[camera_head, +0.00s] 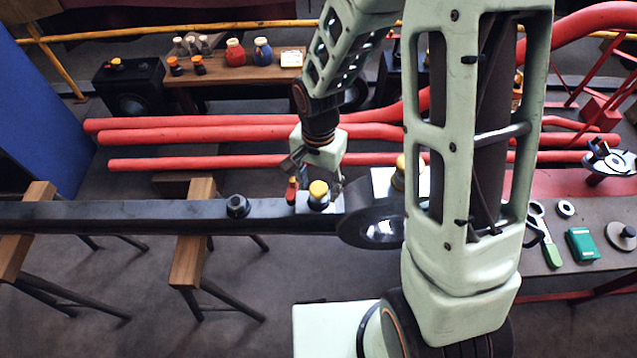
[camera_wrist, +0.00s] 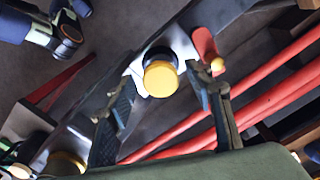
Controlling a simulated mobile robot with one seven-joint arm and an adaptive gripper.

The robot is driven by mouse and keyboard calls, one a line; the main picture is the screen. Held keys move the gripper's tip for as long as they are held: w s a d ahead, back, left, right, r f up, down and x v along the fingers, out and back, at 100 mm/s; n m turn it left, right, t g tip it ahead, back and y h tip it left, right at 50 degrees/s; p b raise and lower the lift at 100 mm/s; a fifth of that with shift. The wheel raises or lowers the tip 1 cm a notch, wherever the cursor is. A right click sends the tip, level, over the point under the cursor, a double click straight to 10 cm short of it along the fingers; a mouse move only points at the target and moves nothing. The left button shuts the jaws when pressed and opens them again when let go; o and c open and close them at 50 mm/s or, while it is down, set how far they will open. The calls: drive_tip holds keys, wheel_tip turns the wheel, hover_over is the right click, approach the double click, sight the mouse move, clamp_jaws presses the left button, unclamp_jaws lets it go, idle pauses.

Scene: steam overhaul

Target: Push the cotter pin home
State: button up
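A small red piece with a brass-coloured tip (camera_head: 292,190) stands at the dark rod (camera_head: 120,215), left of a yellow-capped black fitting (camera_head: 318,192). It looks like the cotter pin, though I cannot be sure; how deep it sits cannot be told. In the wrist view the red piece (camera_wrist: 203,44) is close to the end of one finger; contact is unclear. My gripper (camera_head: 315,178) is open above the rod, its fingers spread either side of the yellow-capped fitting. In the wrist view nothing shows between the fingers (camera_wrist: 158,98) but the yellow cap (camera_wrist: 160,78) beyond them.
A second yellow-capped fitting (camera_head: 401,170) stands right of my gripper, partly behind my arm. A black nut (camera_head: 238,206) sits on the rod. Wooden-topped trestles (camera_head: 190,245) support it. Red pipes (camera_head: 200,135) run behind. A bench (camera_head: 590,262) at right holds tools.

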drive_tip(key=shift+r, duration=0.1)
wheel_tip(320, 180, up, 12)
idle(0.6)
drive_tip(key=shift+w, duration=0.1)
idle(0.3)
